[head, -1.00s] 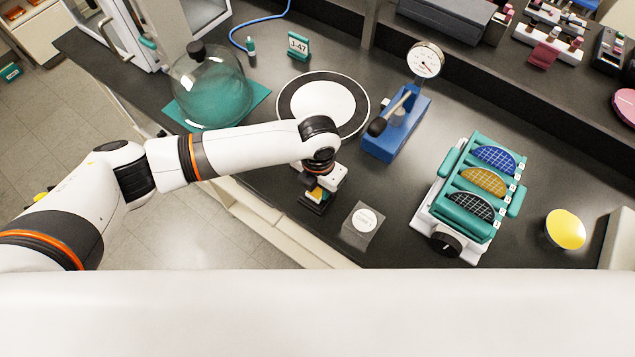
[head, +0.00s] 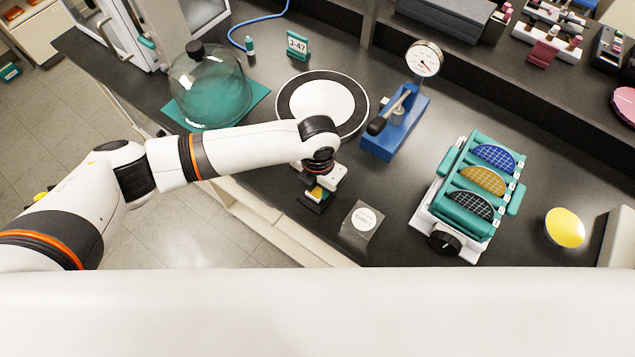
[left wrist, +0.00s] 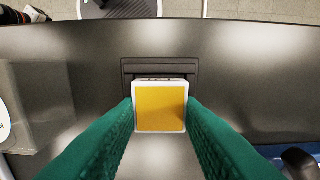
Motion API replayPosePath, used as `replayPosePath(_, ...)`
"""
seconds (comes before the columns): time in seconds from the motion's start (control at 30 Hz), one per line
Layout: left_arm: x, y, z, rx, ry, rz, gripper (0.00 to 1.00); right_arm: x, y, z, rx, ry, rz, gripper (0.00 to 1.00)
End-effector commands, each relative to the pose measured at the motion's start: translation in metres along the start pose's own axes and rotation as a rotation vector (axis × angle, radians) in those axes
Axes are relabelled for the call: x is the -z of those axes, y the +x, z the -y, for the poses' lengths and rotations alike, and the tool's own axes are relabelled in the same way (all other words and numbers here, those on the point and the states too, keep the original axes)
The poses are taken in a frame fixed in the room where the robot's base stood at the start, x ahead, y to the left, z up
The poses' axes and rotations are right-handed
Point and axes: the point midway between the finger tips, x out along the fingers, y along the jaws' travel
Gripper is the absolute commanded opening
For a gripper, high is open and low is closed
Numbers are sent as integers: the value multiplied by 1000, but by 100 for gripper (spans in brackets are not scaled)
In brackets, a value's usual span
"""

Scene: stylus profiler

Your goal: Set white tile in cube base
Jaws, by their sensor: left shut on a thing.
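My left gripper (head: 319,190) points down near the front edge of the bench, left of the clear cube. In the left wrist view its two green fingers (left wrist: 162,120) are shut on the white tile (left wrist: 161,82), a square piece with white edges and a gold-yellow face. A dark square base (left wrist: 160,66) lies below and behind the tile; it also shows under the gripper in the head view (head: 308,206). The tile covers much of the base, so I cannot tell whether they touch. My right gripper is not in view.
A clear cube (head: 361,222) with a round white label stands just right of the gripper. Behind are a white disc with a black ring (head: 322,100) and a blue dial gauge stand (head: 396,125). A teal wafer rack (head: 468,195) stands to the right. Bench between cube and rack is clear.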

Motion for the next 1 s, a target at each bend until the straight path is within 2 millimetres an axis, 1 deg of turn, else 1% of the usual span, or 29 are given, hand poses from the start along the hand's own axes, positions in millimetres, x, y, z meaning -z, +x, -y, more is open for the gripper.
replayPosePath(0.17, 0, 7, 0, 0, 0, 0, 0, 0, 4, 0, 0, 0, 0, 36)
replayPosePath(0.43, 0, 4, 0, 0, 0, 0, 0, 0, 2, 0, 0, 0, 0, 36)
replayPosePath(0.7, 0, -8, 0, 0, 0, 0, 0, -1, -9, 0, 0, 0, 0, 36)
replayPosePath(0.97, 0, -8, 0, 0, 0, 0, 0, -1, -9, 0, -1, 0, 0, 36)
replayPosePath(1.0, 0, -8, 0, 0, 0, 0, 30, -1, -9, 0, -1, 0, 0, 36)
